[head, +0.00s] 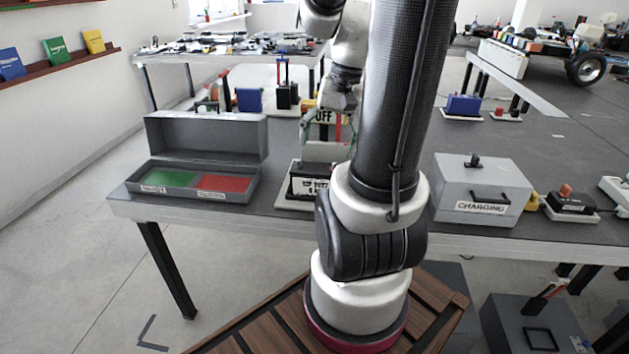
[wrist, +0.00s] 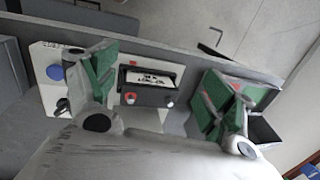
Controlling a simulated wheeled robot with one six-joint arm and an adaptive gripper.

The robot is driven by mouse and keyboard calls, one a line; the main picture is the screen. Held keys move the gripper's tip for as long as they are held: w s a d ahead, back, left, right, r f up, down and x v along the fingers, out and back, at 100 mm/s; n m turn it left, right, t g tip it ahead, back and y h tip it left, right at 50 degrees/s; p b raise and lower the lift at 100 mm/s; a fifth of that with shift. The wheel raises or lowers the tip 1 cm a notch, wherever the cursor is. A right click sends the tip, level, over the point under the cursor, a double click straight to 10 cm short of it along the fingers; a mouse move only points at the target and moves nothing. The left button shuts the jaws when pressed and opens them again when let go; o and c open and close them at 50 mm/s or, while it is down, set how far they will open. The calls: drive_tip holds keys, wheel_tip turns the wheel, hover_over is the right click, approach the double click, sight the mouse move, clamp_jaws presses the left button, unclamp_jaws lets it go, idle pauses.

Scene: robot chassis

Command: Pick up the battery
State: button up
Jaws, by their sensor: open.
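The battery is a dark block with a white label and red terminals. In the wrist view the battery (wrist: 146,86) sits between my gripper's two fingers, with a finger to each side of it. In the head view the battery (head: 308,184) stands on a white base at the table's front edge, partly hidden by my arm. My gripper (wrist: 160,92) is open, its green-padded fingers spread wide and empty. In the head view my gripper (head: 325,140) hangs above and behind the battery, partly hidden; contact cannot be told.
An open grey box (head: 205,126) with green and red compartments stands to the left. A grey box labelled CHARGING (head: 484,190) stands to the right. A blue knob (wrist: 55,72) shows on the white base.

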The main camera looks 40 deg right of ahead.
sight(318, 168)
drive_tip(key=w+d+f+m+t, duration=0.1)
drive_tip(key=w+d+f+m, duration=0.1)
drive_tip(key=m, duration=0.3)
drive_tip(key=w+d+f+m+t+y, duration=0.1)
drive_tip(key=w+d+f+m, duration=0.2)
drive_tip(key=m, duration=0.3)
drive_tip(key=w+d+f+m+y, duration=0.1)
drive_tip(key=w+d+f+m, duration=0.2)
drive_tip(key=d+f+m, duration=0.2)
drive_tip(key=shift+m+t, duration=0.4)
drive_tip(key=shift+m, duration=0.1)
drive_tip(key=shift+w+f+m, duration=0.2)
drive_tip(key=shift+w+m, duration=0.1)
drive_tip(key=x, duration=0.7)
drive_tip(key=shift+w+a+r, duration=0.1)
drive_tip(key=shift+w+a, duration=0.2)
drive_tip(key=shift+w, duration=0.15)
drive_tip(key=shift+c, duration=0.2)
clamp_jaws()
